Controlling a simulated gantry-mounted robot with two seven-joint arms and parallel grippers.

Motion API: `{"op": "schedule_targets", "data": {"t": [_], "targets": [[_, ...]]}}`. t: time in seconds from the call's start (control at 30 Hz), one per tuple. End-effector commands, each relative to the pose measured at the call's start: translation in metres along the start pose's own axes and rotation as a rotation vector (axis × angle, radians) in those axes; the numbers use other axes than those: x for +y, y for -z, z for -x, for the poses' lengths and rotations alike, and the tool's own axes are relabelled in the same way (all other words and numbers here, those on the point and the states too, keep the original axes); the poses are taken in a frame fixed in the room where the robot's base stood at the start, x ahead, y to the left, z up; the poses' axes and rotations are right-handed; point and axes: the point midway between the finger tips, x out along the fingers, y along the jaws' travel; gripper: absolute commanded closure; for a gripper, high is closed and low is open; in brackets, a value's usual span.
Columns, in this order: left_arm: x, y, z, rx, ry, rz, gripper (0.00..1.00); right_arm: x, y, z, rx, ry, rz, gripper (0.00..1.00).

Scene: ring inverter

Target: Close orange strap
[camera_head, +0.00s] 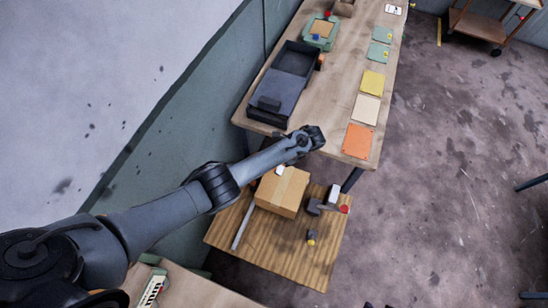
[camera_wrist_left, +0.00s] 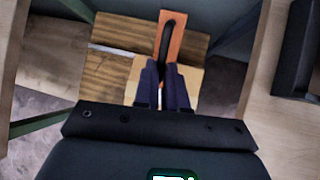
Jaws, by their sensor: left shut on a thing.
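In the left wrist view an orange strap (camera_wrist_left: 174,24) with a long dark slot sticks out beyond the fingertips. My left gripper (camera_wrist_left: 168,68) is shut on its near end. The table's wooden edge is beside the fingers, and a cardboard box shows beyond them. In the head view my left gripper (camera_head: 316,138) is at the near end of the workbench, above the lower table's far side. The strap cannot be made out there. My right gripper is in neither view.
A dark open case (camera_head: 282,88) lies on the workbench (camera_head: 335,100), with coloured sheets along its right side, the nearest an orange sheet (camera_head: 358,141). The lower table (camera_head: 285,250) holds a cardboard box (camera_head: 283,192) and a hammer-like tool (camera_head: 325,205).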

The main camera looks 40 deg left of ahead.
Motion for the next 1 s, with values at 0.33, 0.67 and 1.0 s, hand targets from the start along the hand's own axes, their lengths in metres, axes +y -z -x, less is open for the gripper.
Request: {"op": "schedule_targets", "data": {"t": [0.33,0.67,1.0], "targets": [[0.000,0.001,-0.001,0.002,0.000,-0.002,0.64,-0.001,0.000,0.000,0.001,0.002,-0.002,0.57],[0.000,0.001,0.006,0.003,0.001,-0.001,0.64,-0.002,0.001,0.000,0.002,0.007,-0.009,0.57],[-0.001,0.001,0.057,0.004,0.003,-0.002,0.64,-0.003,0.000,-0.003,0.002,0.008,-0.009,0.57]]}}
